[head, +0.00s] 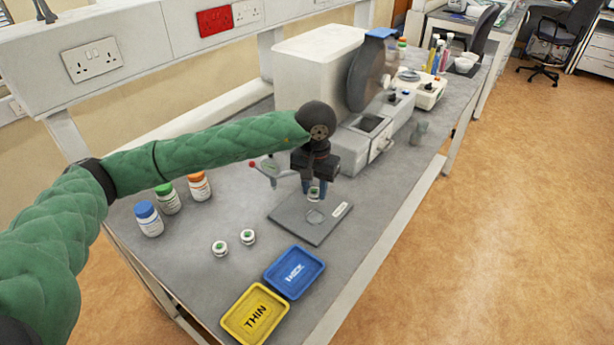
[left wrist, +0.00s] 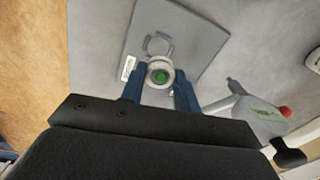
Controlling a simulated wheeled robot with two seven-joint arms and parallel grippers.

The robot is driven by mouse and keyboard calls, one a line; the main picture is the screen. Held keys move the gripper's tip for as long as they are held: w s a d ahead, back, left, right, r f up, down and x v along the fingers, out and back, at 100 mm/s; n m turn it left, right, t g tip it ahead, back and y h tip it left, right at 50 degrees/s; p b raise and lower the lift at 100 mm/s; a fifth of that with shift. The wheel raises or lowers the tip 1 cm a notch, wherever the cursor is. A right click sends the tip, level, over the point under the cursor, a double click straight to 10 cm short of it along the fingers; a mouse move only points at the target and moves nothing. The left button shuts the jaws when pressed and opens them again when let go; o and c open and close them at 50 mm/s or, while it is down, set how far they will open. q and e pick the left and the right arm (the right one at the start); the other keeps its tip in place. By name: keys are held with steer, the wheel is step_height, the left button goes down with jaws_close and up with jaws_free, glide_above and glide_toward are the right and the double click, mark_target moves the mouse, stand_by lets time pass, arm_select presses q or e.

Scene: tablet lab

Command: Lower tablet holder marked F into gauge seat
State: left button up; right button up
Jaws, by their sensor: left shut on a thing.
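My left gripper (head: 314,187) is shut on a small round white tablet holder with a green centre (head: 314,194). In the left wrist view the holder (left wrist: 160,76) sits between the two blue fingers (left wrist: 160,88). No letter on it can be read. The holder is above a flat grey plate (head: 290,216) with a white label. A ring-shaped seat (head: 315,215) shows on the plate in front of the holder. In the left wrist view the seat (left wrist: 158,44) lies just beyond the holder, partly overlapped by it. The holder appears apart from the seat. My right gripper is not in view.
Two similar holders (head: 234,243) lie on the bench left of the plate. A blue tray (head: 318,268) and a yellow tray (head: 283,303) stand in front. Bottles (head: 149,219) stand at left. A grey handheld gauge with a red tip (left wrist: 262,116) is beside the plate. A large machine (head: 315,58) stands behind.

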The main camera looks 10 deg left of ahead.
mark_target(316, 193)
arm_select(q)
steer(key=shift+w+a+n, duration=0.1)
steer(key=shift+w+n, duration=0.05)
steer(key=shift+n, duration=0.15)
steer(key=shift+d+r, duration=0.1)
steer(key=shift+d, duration=0.3)
steer(key=shift+a+f+n, duration=0.25)
steer(key=shift+f+n, duration=0.05)
steer(key=shift+f, duration=0.15)
steer(key=shift+d+f, duration=0.15)
steer(key=shift+f, duration=0.2)
steer(key=shift+f+p, duration=0.45)
steer(key=shift+f, duration=2.1)
steer(key=shift+f+b, duration=0.1)
steer(key=shift+b, duration=0.7)
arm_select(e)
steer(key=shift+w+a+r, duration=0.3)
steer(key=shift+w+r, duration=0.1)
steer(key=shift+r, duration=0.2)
